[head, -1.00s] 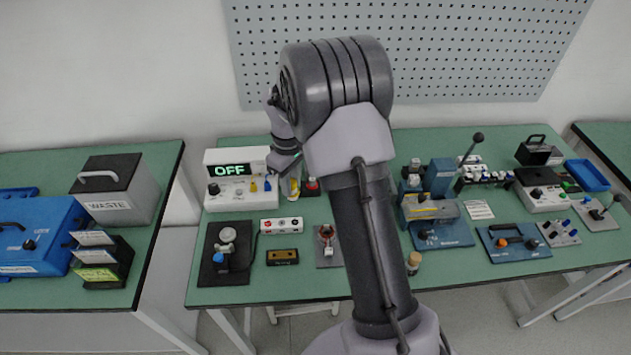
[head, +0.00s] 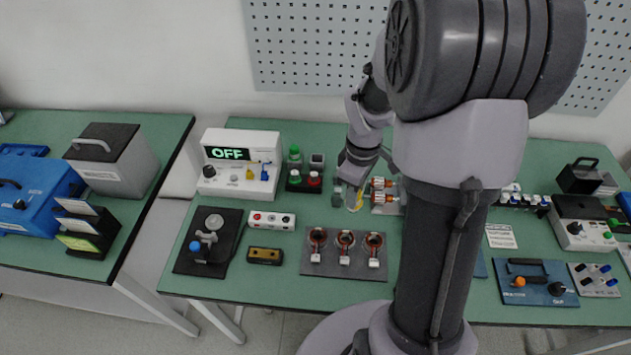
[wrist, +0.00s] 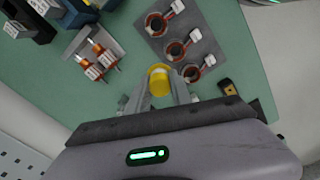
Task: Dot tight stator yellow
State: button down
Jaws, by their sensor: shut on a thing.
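My gripper (head: 350,192) is shut on a yellow cylindrical thing, perhaps a marker (wrist: 159,82), upright between the fingers in the wrist view. It is above the bench, behind the stators and left of my arm. Three copper-wound ring stators, left (head: 317,238), middle (head: 345,240) and right (head: 374,242), lie on a dark grey mat (head: 310,268), each with a white tag. They also show in the wrist view, at the upper middle (wrist: 176,49). No yellow dot is discernible on them. Which stator is tight I cannot tell.
Copper-wound parts on a grey stand (head: 382,190) are close right of my gripper. A tester reading OFF (head: 240,160), a holder with green and red caps (head: 304,180), a white box (head: 271,220) and a black-yellow block (head: 265,256) lie left. Bench in front of the mat is clear.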

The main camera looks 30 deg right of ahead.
jog(key=s+d+f+n+b, duration=0.1)
jog(key=s+d+f+b, duration=0.1)
jog(key=s+d+f+n+b, duration=0.1)
jog(key=s+d+f, duration=0.1)
jog(key=s, duration=0.1)
jog(key=shift+s+d+f+n+b, duration=0.1)
jog(key=shift+f+n+b, duration=0.25)
jog(key=shift+n+b, duration=0.05)
jog(key=shift+f+b, duration=0.35)
jog(key=shift+f, duration=0.3)
dwell(1.3)
notch_tip(320, 180, up, 6)
jog(key=p, duration=0.5)
jog(key=shift+p, duration=0.3)
